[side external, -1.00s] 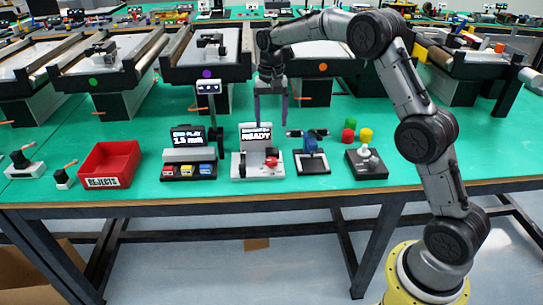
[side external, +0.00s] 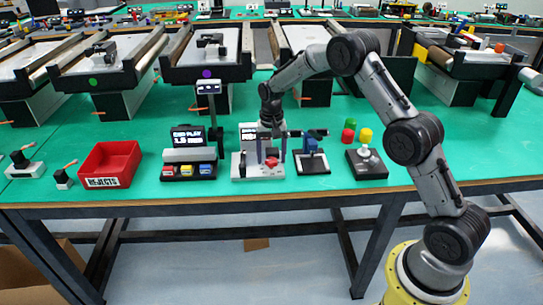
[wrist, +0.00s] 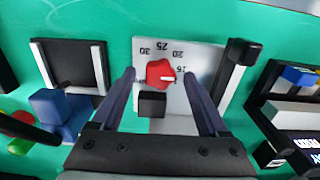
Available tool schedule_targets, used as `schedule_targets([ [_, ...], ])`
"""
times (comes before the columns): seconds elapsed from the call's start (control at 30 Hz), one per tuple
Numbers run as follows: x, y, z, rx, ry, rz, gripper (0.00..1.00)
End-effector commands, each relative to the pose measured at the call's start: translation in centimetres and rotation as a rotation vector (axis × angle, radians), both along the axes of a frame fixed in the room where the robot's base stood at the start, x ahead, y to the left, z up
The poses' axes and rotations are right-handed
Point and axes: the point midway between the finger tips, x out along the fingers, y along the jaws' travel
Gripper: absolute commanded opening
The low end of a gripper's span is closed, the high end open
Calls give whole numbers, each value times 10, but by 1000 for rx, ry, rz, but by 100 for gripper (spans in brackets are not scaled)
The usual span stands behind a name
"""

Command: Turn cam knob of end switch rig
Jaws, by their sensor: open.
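A rig with a pale base plate (side external: 242,174) and an upright screen (side external: 247,133) stands mid-bench, its screen partly hidden by my gripper. On its plate is a red knob (side external: 271,162). In the wrist view the red knob (wrist: 159,73) has a white pointer mark and sits on the pale plate beside printed numbers, with a black block (wrist: 152,104) close by. My gripper (side external: 270,157) is open above the plate. In the wrist view its fingers (wrist: 159,75) appear on either side of the knob with gaps; I cannot tell whether their tips are level with it.
A blue clamp-like device on a black base (side external: 312,169) stands close to the right. A display unit with coloured buttons (side external: 190,171) stands to the left, and a red rejects bin (side external: 108,165) farther left. A joystick box (side external: 366,163) is at the right.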

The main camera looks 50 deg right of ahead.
Motion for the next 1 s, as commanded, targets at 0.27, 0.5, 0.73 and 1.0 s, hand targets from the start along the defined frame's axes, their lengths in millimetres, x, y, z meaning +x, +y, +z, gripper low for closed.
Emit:
schedule_targets([
  [0.27,0,0,-1,1,1,0,73],
  [0.5,0,0,-1,1,1,0,30],
  [0.73,0,0,-1,0,0,0,0],
  [1.0,0,0,0,0,0,35,0],
])
